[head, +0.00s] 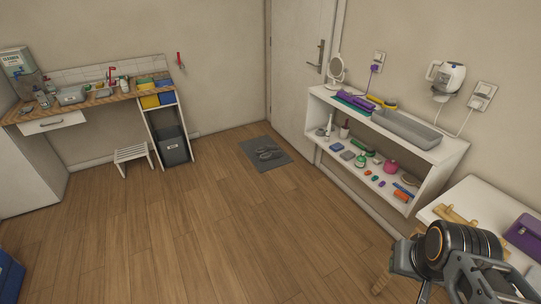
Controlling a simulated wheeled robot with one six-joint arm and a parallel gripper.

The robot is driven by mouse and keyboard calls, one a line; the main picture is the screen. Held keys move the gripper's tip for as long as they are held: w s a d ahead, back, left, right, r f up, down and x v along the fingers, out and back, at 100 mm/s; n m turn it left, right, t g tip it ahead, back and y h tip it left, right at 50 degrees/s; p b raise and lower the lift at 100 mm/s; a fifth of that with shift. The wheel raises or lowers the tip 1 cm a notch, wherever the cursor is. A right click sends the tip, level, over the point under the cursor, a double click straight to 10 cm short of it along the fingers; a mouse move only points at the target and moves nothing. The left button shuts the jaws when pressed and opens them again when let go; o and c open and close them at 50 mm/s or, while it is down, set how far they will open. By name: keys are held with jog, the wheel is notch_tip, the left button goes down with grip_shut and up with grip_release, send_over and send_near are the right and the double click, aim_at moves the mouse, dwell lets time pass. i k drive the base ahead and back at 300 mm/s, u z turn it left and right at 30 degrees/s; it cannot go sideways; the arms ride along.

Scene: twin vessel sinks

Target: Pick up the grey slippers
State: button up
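The grey slippers (267,152) lie side by side on a dark grey mat (281,162) on the wooden floor, in front of the white door. They are small and far off in the head view, and nothing covers them. My arm shows large at the bottom right corner, with my gripper (480,277) partly cut off by the frame edge. It is far from the slippers, to the right and nearer to me. Its fingertips do not show clearly, so I cannot tell whether it is open or holds anything.
A white shelf unit (448,151) with many small items stands along the right wall. A white table (485,197) with a purple box is at right, near my arm. A white stool (133,155) and a sink counter (115,97) are at left. The middle floor is clear.

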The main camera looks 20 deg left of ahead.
aim_at(266, 153)
jog(key=u, duration=0.3)
jog(key=i, duration=0.6)
jog(key=u, duration=1.15)
jog(key=i, duration=2.15)
jog(key=u, duration=0.45)
jog(key=i, duration=2.2)
jog(key=z, duration=1.15)
jog(key=i, duration=1.55)
jog(key=z, duration=1.15)
jog(key=i, duration=0.2)
jog(key=z, duration=0.15)
